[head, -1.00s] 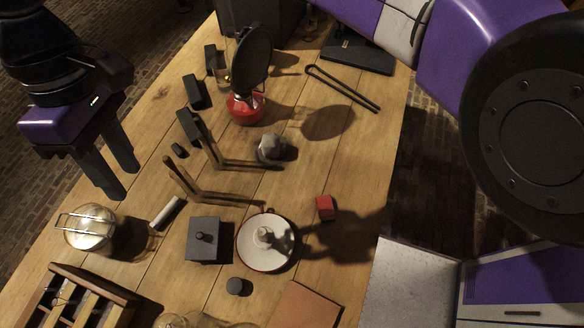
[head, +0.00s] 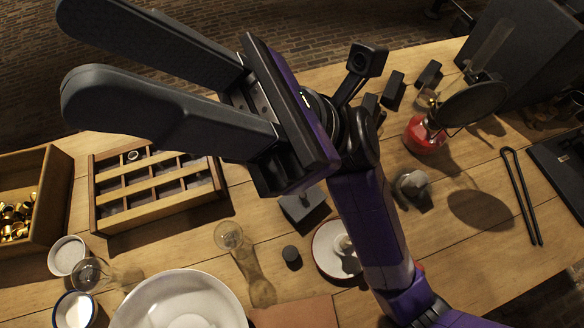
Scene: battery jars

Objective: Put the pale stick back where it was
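My gripper (head: 80,55) is raised high and close to the camera at the upper left, its two long dark fingers spread apart. Nothing shows between them. I cannot make out the pale stick in the current head view. My gripper and arm cover the part of the table left of and behind the grey lidded box (head: 300,210). The wooden compartment rack (head: 103,225) stands on the table below the fingers in the picture. One ring-shaped item (head: 132,156) sits in it; the other visible compartments look empty.
A glass vessel (head: 229,236), a white bowl (head: 180,300) and white cups (head: 67,256) stand at the front. A red burner (head: 424,137), a dark disc (head: 470,104) and tongs (head: 522,195) are at the right. A wooden box (head: 50,195) of brass pieces is far left.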

